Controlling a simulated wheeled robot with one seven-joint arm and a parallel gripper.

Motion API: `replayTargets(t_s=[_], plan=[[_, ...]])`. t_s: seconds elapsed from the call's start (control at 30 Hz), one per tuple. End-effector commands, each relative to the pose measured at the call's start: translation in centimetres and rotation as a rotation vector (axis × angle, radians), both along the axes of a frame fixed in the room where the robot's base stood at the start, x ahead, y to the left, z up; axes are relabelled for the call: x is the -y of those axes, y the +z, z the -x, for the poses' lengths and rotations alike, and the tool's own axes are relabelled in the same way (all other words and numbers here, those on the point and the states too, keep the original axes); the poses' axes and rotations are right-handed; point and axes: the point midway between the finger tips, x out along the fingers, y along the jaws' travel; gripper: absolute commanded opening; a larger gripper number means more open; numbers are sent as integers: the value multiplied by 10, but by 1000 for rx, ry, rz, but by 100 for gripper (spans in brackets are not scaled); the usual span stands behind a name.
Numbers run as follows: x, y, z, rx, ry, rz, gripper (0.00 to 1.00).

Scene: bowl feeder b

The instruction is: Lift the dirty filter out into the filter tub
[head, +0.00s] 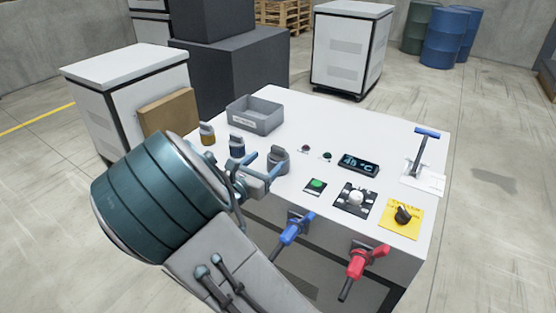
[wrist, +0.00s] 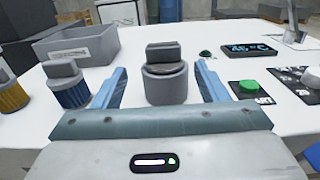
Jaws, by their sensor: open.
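A grey round housing (head: 279,163) stands upright on the white table, with a dark grey finned cap on top. In the wrist view the cap (wrist: 164,53) sits on the housing, centred between my fingers. Whatever filter is inside is hidden. My gripper (head: 262,168) is open, with its blue fingers apart on either side of the housing and nothing gripped. I cannot tell whether they touch it. The grey open filter tub (head: 268,126) stands behind and left; its label is unreadable. A yellow-brown filter (head: 207,134) and a blue filter (head: 237,146), both with grey grips, stand left of the housing.
A temperature display (head: 360,163), a green button (head: 315,185), a white knob (head: 356,197) and a black knob on a yellow plate (head: 403,215) lie right. A blue-handled lever (head: 421,150) stands far right. Blue (head: 294,231) and red (head: 363,262) valve handles stick out in front.

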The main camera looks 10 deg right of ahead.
Motion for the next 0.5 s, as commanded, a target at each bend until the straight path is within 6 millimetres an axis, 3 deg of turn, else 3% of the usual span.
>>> replayTargets(t_s=[0.5], plan=[[44,9,-37,-1,-1,-1,67]])
